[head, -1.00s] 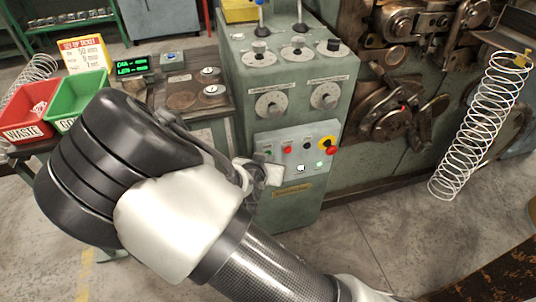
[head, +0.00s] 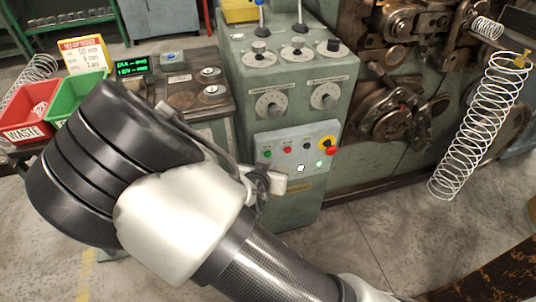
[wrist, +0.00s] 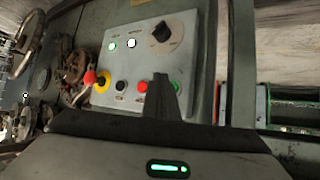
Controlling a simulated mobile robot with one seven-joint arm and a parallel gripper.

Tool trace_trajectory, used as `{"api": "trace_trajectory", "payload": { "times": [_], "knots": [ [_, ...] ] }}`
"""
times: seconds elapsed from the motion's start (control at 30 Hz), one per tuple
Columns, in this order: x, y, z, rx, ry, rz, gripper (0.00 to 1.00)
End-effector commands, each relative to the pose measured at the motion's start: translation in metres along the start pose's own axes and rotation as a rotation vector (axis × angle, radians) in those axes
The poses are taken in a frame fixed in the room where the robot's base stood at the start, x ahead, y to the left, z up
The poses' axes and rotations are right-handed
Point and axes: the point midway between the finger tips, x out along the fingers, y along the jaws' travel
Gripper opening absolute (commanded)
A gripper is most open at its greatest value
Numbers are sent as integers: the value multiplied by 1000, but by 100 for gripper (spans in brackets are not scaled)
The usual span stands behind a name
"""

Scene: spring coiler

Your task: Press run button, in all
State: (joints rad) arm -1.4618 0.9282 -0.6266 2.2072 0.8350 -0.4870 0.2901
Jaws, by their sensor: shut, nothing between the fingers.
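The control panel (head: 297,157) on the green cabinet carries a green button (head: 267,154), a red button (head: 288,150), a black button (head: 306,145) and a red mushroom knob on yellow (head: 330,149). In the wrist view the green button (wrist: 177,86) is partly hidden behind my dark fingers. Contact with the button cannot be seen. A white lamp (head: 301,168) and a green lamp (head: 319,164) are lit.
A short spring (head: 487,28) sticks out of the coiling machine (head: 405,70). A long spring (head: 480,125) hangs at right. Red (head: 30,105) and green (head: 80,95) bins and a lit display (head: 132,67) stand at left. Bare floor lies in front of the cabinet.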

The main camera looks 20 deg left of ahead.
Motion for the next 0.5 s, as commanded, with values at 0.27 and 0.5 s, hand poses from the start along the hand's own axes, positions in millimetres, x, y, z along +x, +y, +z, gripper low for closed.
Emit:
{"api": "trace_trajectory", "payload": {
  "times": [0.27,0.5],
  "knots": [
    [-20,15,14,-1,-2,1,0],
    [-27,20,20,-1,0,-1,0]
  ]
}}
